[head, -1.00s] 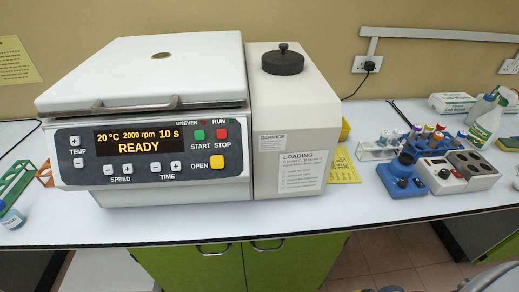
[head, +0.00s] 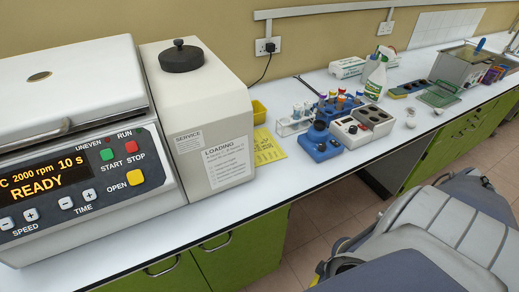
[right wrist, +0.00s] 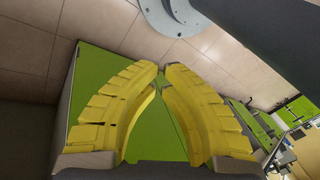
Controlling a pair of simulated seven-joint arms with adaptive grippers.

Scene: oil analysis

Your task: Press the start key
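The green START key (head: 107,155) is on the front panel of the white centrifuge (head: 85,131) at the left of the head view. The red STOP key (head: 129,144) is just right of it, and the yellow OPEN key (head: 135,178) is below. The display (head: 40,186) reads READY, 2000 rpm and 10 s; its left end is cut off. The lid is down. My right gripper (right wrist: 161,69) shows in the right wrist view with its yellow fingertips together and nothing between them. It points toward green cabinet fronts, away from the key. My left gripper is in neither view.
A yellow sheet (head: 266,148), a tube rack (head: 296,124) and a blue and white device pair (head: 347,133) are on the bench right of the centrifuge. A spray bottle (head: 377,78) stands farther back. The bench front edge is clear. My arm fills the lower right.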

